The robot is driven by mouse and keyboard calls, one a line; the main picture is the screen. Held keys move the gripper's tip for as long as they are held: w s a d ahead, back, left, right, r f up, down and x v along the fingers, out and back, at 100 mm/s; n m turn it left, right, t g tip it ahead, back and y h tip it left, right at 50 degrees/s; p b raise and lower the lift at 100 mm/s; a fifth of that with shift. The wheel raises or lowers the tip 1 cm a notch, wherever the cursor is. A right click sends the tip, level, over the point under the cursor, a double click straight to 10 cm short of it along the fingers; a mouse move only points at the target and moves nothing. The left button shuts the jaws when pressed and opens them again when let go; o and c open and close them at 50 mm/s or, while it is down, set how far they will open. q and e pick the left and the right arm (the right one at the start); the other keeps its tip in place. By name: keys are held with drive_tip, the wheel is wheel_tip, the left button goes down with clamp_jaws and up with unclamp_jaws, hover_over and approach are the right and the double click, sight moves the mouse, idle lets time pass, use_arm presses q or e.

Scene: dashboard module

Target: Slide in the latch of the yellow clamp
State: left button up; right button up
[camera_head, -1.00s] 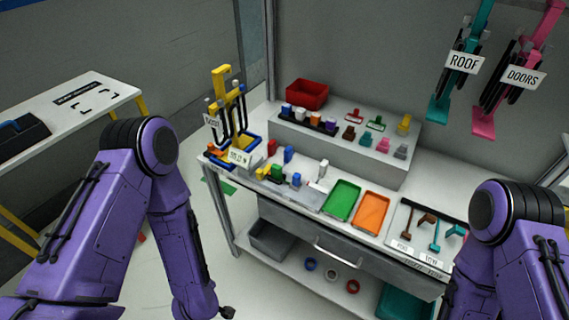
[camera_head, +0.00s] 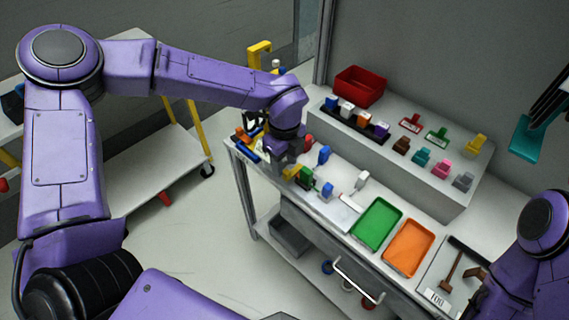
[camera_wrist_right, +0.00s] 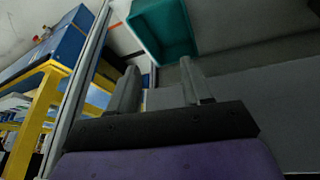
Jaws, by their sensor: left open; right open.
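A small yellow piece (camera_head: 291,171) stands at the left end of the grey fixture plate on the bench, beside green, blue and white pieces; it looks like the yellow clamp. Its latch is too small to make out. Another yellow piece (camera_head: 475,144) stands on the raised shelf. My left gripper (camera_head: 283,160) points down at the bench's left end, just above or beside the yellow piece; its fingers are mostly hidden and blurred against it. I cannot tell whether they touch.
A green tray (camera_head: 376,224) and an orange tray (camera_head: 410,247) lie to the right. A red bin (camera_head: 360,86) stands on the shelf.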

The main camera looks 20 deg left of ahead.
sight(293, 168)
use_arm(q)
drive_tip(key=shift+f, duration=1.45)
clamp_jaws()
drive_tip(key=shift+w+r+g+p, duration=0.2)
drive_tip(key=shift+r+g+p, duration=0.35)
drive_tip(key=shift+p, duration=0.4)
drive_tip(key=shift+w+d+r+g+y+p, duration=0.25)
drive_tip(key=shift+w+r+g+y+p, duration=0.25)
drive_tip(key=shift+g+p, duration=0.55)
drive_tip(key=shift+w+d+r+g+y+p, duration=0.2)
drive_tip(key=shift+w+g+y+p, duration=0.2)
drive_tip(key=shift+g+p, duration=0.3)
drive_tip(key=shift+w+d+r+g+y, duration=0.15)
drive_tip(key=shift+w+g, duration=0.1)
drive_tip(key=shift+g, duration=0.25)
drive_tip(key=shift+w+a+r+g+y, duration=0.15)
drive_tip(key=shift+w+g, duration=0.1)
drive_tip(key=shift+g, duration=0.25)
drive_tip(key=shift+d, duration=0.1)
unclamp_jaws()
